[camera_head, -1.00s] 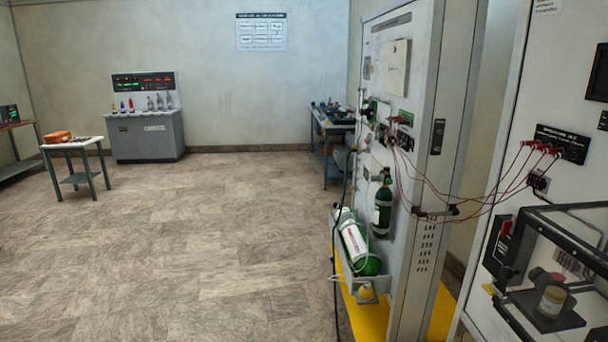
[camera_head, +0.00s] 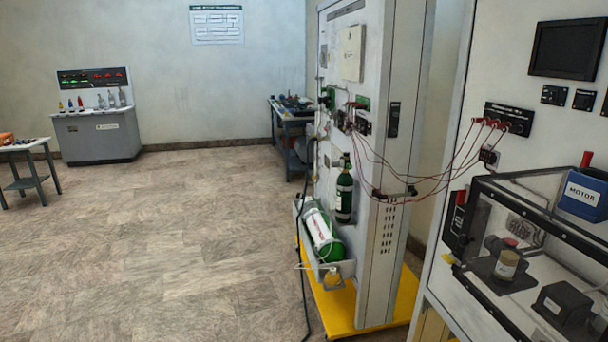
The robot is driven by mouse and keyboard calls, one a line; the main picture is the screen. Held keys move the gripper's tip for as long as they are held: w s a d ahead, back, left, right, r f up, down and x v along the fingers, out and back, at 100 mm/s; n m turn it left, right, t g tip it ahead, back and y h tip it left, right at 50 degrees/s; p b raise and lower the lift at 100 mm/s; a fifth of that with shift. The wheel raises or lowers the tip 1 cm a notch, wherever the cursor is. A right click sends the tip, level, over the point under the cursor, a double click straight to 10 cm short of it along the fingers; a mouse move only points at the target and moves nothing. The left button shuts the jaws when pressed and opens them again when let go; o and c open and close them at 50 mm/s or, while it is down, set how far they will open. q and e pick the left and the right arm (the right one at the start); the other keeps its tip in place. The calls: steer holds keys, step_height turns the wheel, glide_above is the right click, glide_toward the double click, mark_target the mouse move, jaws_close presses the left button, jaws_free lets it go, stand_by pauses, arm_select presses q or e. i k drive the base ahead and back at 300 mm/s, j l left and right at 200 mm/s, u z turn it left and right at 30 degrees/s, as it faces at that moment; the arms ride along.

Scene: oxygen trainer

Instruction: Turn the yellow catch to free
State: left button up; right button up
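A small yellow piece (camera_head: 448,258) sits on the front of the right-hand cabinet, at the left lower side of the clear box. Another yellow piece (camera_head: 333,279) hangs at the front end of the tray holding a lying green and white cylinder (camera_head: 322,234). Both are too small here to tell which is the catch or how it is turned. Neither of my grippers is in view.
A white panel cabinet (camera_head: 380,230) stands on a yellow base (camera_head: 340,312). Red cables (camera_head: 430,178) link it to the right-hand cabinet. The clear box (camera_head: 485,215) juts out at right, with a blue motor unit (camera_head: 583,195) at its edge. Floor (camera_head: 160,250) at left is open.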

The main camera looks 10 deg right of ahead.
mark_target(450, 258)
steer(key=z, duration=1.65)
